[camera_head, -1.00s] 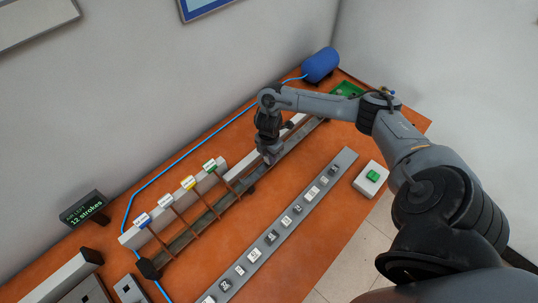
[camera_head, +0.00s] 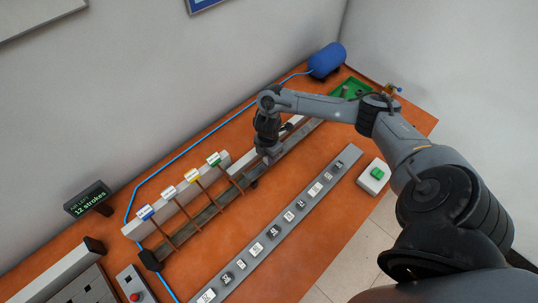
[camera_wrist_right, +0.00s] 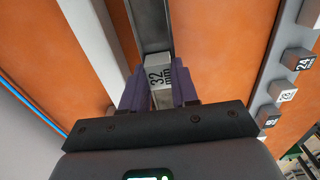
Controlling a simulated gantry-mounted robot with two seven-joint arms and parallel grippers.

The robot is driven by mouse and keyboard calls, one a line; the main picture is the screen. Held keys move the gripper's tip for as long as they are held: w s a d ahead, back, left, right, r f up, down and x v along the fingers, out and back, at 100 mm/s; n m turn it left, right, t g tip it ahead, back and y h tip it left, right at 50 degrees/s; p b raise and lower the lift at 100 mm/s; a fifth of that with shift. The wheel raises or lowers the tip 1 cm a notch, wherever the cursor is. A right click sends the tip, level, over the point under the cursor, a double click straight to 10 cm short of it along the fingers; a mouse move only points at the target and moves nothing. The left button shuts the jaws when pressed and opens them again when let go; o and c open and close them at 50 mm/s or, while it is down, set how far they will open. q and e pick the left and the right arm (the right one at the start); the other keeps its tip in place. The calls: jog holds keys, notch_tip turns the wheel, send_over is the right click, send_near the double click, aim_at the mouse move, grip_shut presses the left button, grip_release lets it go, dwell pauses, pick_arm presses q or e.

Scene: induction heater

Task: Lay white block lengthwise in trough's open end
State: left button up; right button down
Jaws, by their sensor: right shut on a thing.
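In the head view my right gripper (camera_head: 268,154) points down over the grey trough (camera_head: 205,213), about midway along the table. In the right wrist view my right gripper (camera_wrist_right: 160,90) has its two purple fingers shut on a white block (camera_wrist_right: 159,74) marked "32 mm". The block sits between the fingertips, in line with the trough's channel (camera_wrist_right: 151,25). I cannot tell whether it touches the trough floor. In the head view the block is hidden by the gripper. My left gripper is not in view.
A grey strip (camera_head: 275,233) with several labelled blocks lies in front of the trough. Several flagged posts (camera_head: 193,176) stand along the trough's left part. A green-button box (camera_head: 373,177), a blue cylinder (camera_head: 327,60) and a display reading "12 strokes" (camera_head: 88,202) stand around. Orange table is bare between strip and trough.

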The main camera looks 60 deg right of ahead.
jog(key=shift+f, duration=0.15)
dwell(0.6)
jog(key=c, duration=0.8)
grip_release()
